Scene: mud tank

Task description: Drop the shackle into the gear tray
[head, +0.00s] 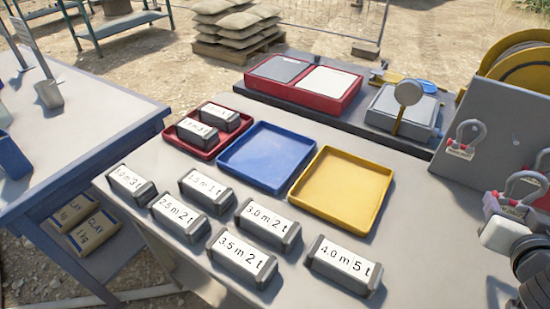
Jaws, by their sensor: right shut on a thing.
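My right gripper (510,228) is at the right edge, partly cut off, with its light and dark parts showing. It is shut on a grey shackle (524,183) with red on its pin and a small label, just in front of the grey upright board. The exact grip is partly hidden. Three shallow trays lie on the grey table: a red tray (203,151) holding two labelled blocks, an empty blue tray (262,158) and an empty yellow tray (342,190). No marking shows which is the gear tray. My left gripper is out of view.
Several labelled blocks (240,256) stand in front of the trays. Another shackle (466,139) hangs on the upright board (500,115). A red two-part box (303,84) and a grey scale-like device (403,108) stand behind the trays. A blue-edged table (75,125) is at left.

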